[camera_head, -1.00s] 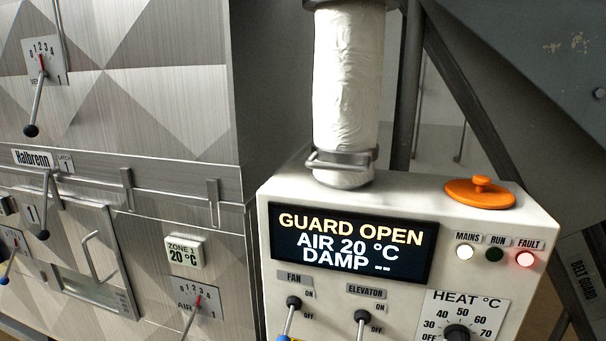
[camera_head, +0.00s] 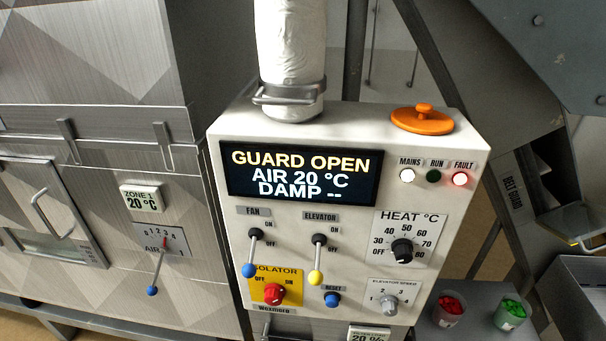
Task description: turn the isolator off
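The isolator is a red rotary knob (camera_head: 275,294) on a yellow plate (camera_head: 259,278) at the lower left of the white control panel. The plate reads OFF on its left and ON on its right. The knob's pointer is too small to read surely. The panel display (camera_head: 302,174) reads GUARD OPEN, AIR 20 °C, DAMP --. The mains lamp (camera_head: 407,176) is white and the fault lamp (camera_head: 460,179) glows pinkish. The run lamp (camera_head: 433,177) is dark green. Neither of my grippers is in view.
The fan lever (camera_head: 252,255) with a blue tip and the elevator lever (camera_head: 317,262) with a yellow tip hang close above the isolator. A blue reset button (camera_head: 332,299) sits to its right. Red and green cups stand at lower right. An orange cap (camera_head: 422,122) tops the panel box.

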